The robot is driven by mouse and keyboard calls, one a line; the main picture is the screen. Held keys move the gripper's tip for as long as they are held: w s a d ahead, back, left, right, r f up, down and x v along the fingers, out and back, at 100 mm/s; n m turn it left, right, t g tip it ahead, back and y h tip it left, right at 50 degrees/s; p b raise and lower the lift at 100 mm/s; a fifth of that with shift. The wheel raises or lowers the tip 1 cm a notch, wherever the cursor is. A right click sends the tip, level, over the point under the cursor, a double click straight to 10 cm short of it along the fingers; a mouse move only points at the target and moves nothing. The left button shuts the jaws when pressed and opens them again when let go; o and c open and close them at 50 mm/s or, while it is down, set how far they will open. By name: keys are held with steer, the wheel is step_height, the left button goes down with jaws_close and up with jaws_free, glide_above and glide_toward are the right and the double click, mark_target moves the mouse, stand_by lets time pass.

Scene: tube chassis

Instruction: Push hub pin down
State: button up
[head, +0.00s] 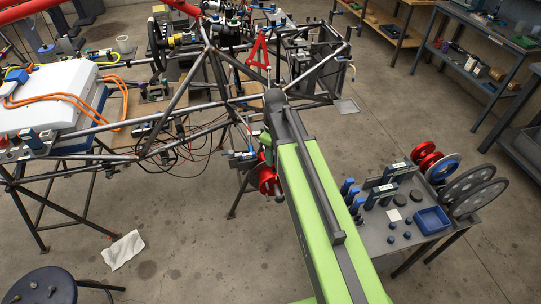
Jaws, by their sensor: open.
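A red hub-like part (266,179) hangs at the near corner of the tube chassis (203,82), just left of my arm. The hub pin itself is too small or hidden to make out. My green arm reaches from the bottom of the head view up to this corner, and its dark far joint covers part of the chassis there. My gripper is hidden behind the arm, so its fingertips and their distance from the hub do not show. A small blue and white part (242,155) sits beside the hub.
A grey side table (376,238) with discs, blue-handled tools and a blue tray (432,220) stands close right of my arm. A white battery-like box (45,95) rests on the chassis left. A stool (40,287) and white cloth (123,250) are lower left. Floor between is clear.

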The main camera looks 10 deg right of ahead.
step_height(320, 180, up, 17)
steer(key=p, duration=1.7)
steer(key=shift+r, duration=0.2)
steer(key=s+a+f+m+b, duration=0.1)
steer(key=s+f+m+b, duration=0.7)
steer(key=f+b, duration=0.3)
steer(key=shift+s+a+f+m, duration=0.15)
steer(key=shift+s+a+m, duration=0.2)
steer(key=shift+m, duration=0.15)
